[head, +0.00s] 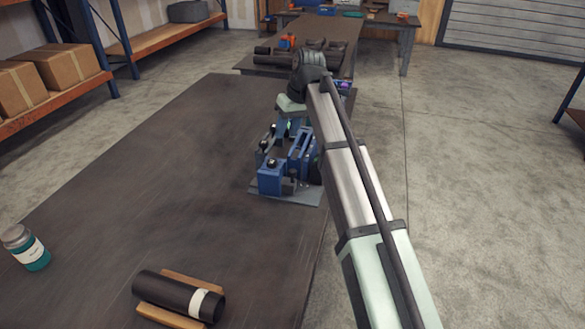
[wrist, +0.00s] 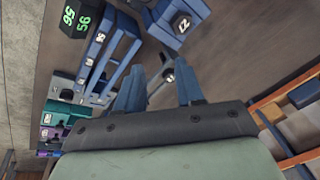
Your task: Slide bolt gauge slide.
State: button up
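A cluster of blue gauge parts (head: 270,178) stands on a grey plate (head: 308,196) at the table's right edge. In the wrist view a long blue slotted part (wrist: 110,50) with small number labels is at upper left. A blue block marked 27 (wrist: 180,24) is at top centre. I cannot tell which piece is the bolt gauge slide. My gripper (wrist: 158,72) has its two blue fingers apart, pointing toward these parts. A small grey piece shows between the fingers; contact is unclear. In the head view my arm partly hides the cluster.
A dark block with green numbers (wrist: 80,18) is beside the slotted part. A black pipe (head: 178,296) lies on a wooden cradle at the table's front. The table's middle (head: 150,170) is clear.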

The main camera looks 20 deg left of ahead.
aim_at(293, 170)
jog(key=s+d+r+h, duration=0.3)
jog(key=s, duration=0.2)
jog(key=shift+m, duration=0.3)
jog(key=f, duration=1.3)
jog(key=shift+w+a+f, duration=0.1)
jog(key=shift+w+f, duration=0.1)
jog(key=shift+w, duration=0.05)
jog(key=shift+c, duration=0.3)
grip_shut()
